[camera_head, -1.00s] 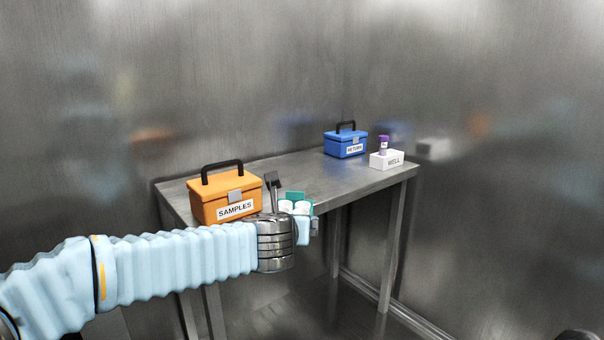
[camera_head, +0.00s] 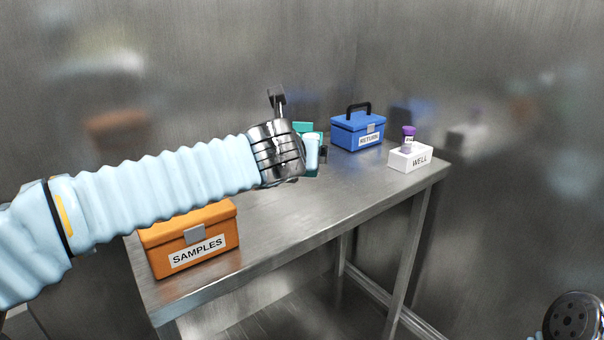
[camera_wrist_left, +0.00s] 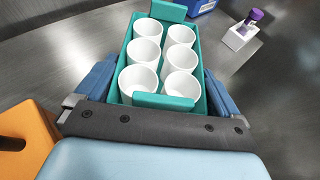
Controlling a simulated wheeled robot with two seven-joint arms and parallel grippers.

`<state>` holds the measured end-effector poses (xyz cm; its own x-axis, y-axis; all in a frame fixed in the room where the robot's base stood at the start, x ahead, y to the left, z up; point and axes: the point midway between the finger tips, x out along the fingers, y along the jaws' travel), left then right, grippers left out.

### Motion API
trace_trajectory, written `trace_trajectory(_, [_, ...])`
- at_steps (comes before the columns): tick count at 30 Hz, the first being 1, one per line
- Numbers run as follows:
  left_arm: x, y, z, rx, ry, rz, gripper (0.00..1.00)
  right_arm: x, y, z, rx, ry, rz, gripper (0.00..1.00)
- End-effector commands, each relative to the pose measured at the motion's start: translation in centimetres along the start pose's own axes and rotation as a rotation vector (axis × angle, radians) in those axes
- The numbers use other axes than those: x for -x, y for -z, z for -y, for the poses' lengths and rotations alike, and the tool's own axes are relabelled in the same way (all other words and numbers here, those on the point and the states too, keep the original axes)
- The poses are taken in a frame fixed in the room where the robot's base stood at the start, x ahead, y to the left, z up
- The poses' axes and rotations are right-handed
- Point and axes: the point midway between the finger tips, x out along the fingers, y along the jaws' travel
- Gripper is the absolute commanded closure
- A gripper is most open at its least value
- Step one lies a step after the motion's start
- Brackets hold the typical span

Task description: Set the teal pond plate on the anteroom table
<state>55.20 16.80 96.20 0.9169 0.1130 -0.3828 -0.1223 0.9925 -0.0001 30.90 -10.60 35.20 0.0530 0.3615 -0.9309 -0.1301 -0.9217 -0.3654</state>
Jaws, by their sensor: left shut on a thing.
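The teal pond plate is a teal tray (camera_wrist_left: 197,75) with several white cups in it. My left gripper (camera_wrist_left: 155,88) is shut on it, with blue fingers along its two sides. In the head view the plate (camera_head: 303,127) is mostly hidden behind my left gripper (camera_head: 314,152), which is over the table. The anteroom table (camera_head: 290,215) is a grey metal table in the corner. I cannot tell whether the plate touches its top. My right gripper's fingers are not in view; only a round metal part of my right arm shows at lower right.
An orange SAMPLES box (camera_head: 190,238) stands at the table's near left, below my left arm. A blue RETURN box (camera_head: 357,131) stands at the back, and a white WELL block (camera_head: 411,157) with a purple-capped tube (camera_head: 408,138) at the right. The middle front of the tabletop is clear.

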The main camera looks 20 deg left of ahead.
Motion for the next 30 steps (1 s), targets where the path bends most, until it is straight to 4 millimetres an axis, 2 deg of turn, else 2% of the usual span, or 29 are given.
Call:
trace_trajectory(5, [-4.3,0.3,-0.6,-0.001,-0.004,-0.006,0.37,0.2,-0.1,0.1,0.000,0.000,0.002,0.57])
trace_trajectory(10, [-9.6,0.4,-1.3,-0.002,-0.004,-0.006,0.37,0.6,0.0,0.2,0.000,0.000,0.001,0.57])
trace_trajectory(15, [-13.4,2.7,-1.6,-0.001,-0.002,-0.004,0.37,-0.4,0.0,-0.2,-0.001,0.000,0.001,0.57])
trace_trajectory(23, [-15.9,4.0,-1.9,-0.001,-0.001,-0.003,0.37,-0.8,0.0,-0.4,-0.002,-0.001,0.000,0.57])
trace_trajectory(27, [-17.1,6.2,-1.9,-0.003,-0.001,-0.002,0.37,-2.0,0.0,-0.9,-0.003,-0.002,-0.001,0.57])
trace_trajectory(30, [-17.4,6.9,-1.9,-0.001,-0.001,-0.002,0.37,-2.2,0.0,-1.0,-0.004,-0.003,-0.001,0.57])
